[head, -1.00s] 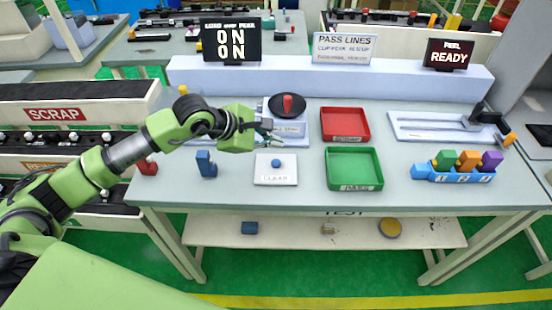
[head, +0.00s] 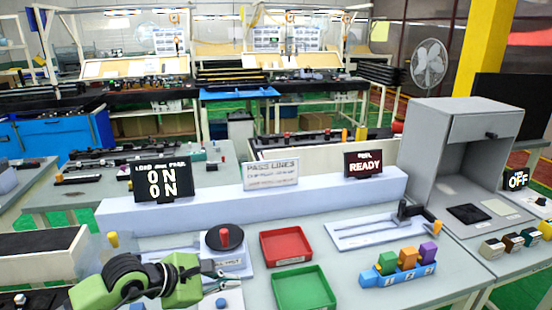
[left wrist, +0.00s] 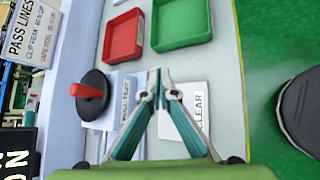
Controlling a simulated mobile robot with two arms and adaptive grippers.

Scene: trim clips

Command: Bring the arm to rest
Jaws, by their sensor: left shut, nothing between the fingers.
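My left gripper (head: 236,284) is shut and empty, above the near side of the bench in the head view. In the left wrist view its fingertips (left wrist: 158,76) meet in a point, over the bench between the pull test fixture (left wrist: 122,97) and the white CLEAR pad (left wrist: 196,105). The fixture, with its black disc and red knob (head: 225,237), stands just behind the gripper in the head view. The pad's blue button (head: 222,303) shows at the bottom edge. My right gripper is in neither view.
A red tray (head: 287,262) and a green tray (head: 304,305) lie right of the gripper. Farther right are a blue holder (head: 398,276) with coloured blocks and a slotted fixture (head: 375,232). A raised ledge with signs (head: 270,174) runs behind. A grey booth (head: 425,150) stands at right.

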